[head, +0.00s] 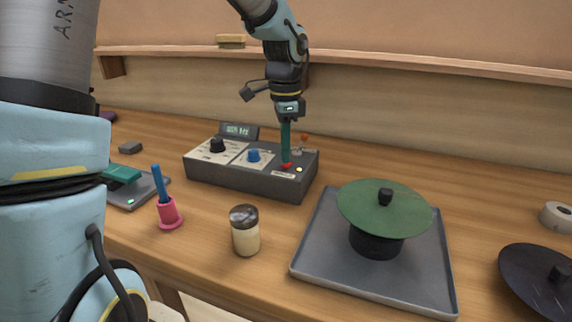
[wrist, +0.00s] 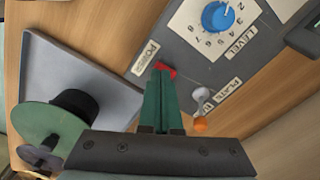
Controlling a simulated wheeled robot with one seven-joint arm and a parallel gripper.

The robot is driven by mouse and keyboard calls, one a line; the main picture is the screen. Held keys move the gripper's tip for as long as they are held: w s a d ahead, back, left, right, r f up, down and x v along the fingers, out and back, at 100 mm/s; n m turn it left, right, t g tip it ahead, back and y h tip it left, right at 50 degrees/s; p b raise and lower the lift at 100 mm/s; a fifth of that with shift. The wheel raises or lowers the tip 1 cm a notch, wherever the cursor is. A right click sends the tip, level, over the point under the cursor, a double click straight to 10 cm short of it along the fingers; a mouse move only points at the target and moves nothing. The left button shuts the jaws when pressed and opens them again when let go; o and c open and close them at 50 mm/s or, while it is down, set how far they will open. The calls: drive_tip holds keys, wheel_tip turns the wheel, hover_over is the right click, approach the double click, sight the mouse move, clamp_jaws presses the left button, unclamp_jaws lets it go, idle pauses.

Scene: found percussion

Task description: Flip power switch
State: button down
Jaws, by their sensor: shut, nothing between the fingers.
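A dark grey control box (head: 240,180) sits on the wooden table, with a black knob, a blue knob (head: 254,155) and a small display at its back. A red power switch (head: 287,166) is on its right part; in the wrist view the red switch (wrist: 166,71) lies beside the POWER label (wrist: 145,57). My gripper (head: 286,163) points down over the box with its green fingers shut and empty. The fingertips (wrist: 162,72) are at the red switch and partly cover it. I cannot tell whether they touch it.
An orange-tipped lever (wrist: 200,124) stands close to the fingers on the same box. A grey tray (head: 320,248) with a green disc (head: 362,205) on a black pot is at front right. A shaker jar (head: 245,238) and a pink holder (head: 169,214) stand in front of the box.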

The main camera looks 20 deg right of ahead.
sight(285, 165)
drive_tip(key=shift+f+b, duration=0.3)
drive_tip(key=shift+f, duration=0.4)
drive_tip(key=shift+r, duration=0.1)
wheel_tip(285, 165, up, 7)
drive_tip(key=p, duration=0.7)
idle(0.3)
idle(0.5)
